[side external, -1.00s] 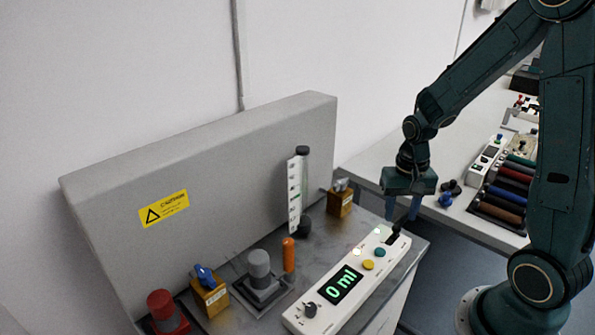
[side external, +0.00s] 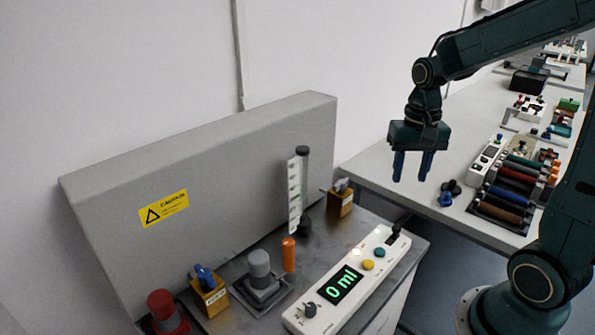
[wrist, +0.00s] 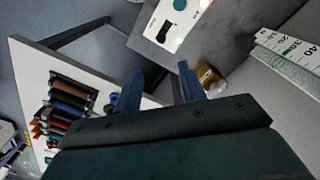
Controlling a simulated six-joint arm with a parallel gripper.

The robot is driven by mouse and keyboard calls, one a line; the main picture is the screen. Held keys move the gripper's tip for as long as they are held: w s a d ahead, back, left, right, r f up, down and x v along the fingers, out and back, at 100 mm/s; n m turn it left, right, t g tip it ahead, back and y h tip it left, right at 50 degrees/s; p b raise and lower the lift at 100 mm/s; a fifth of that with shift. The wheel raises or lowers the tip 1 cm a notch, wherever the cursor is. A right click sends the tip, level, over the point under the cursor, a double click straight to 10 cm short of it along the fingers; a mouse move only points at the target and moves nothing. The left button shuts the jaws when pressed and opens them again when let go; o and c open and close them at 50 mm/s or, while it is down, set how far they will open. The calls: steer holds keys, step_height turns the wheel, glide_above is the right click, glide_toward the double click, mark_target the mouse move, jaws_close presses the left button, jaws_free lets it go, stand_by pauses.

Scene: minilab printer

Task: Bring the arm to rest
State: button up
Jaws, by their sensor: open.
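My gripper (side external: 411,177) hangs in the air with its blue fingers pointing down and apart, holding nothing. In the side external view it appears to the right of and above the grey bench unit, in front of the white table behind. In the wrist view the two blue fingers (wrist: 158,88) show spread, with nothing between them but the background. The white control panel (side external: 350,278) reads "0 ml" and has a yellow and a teal button. Part of it also shows at the top of the wrist view (wrist: 182,17).
A white table (side external: 400,160) holds a rack of coloured rollers (side external: 508,190).

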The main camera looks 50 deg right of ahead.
steer(key=shift+a+r, duration=0.1)
steer(key=s+a+r+n+t, duration=0.5)
steer(key=s+a+r+n, duration=0.3)
steer(key=s+a+n, duration=0.1)
steer(key=shift+s+a+t, duration=0.3)
steer(key=shift+s+a, duration=0.15)
steer(key=shift+a, duration=0.55)
stand_by(1.5)
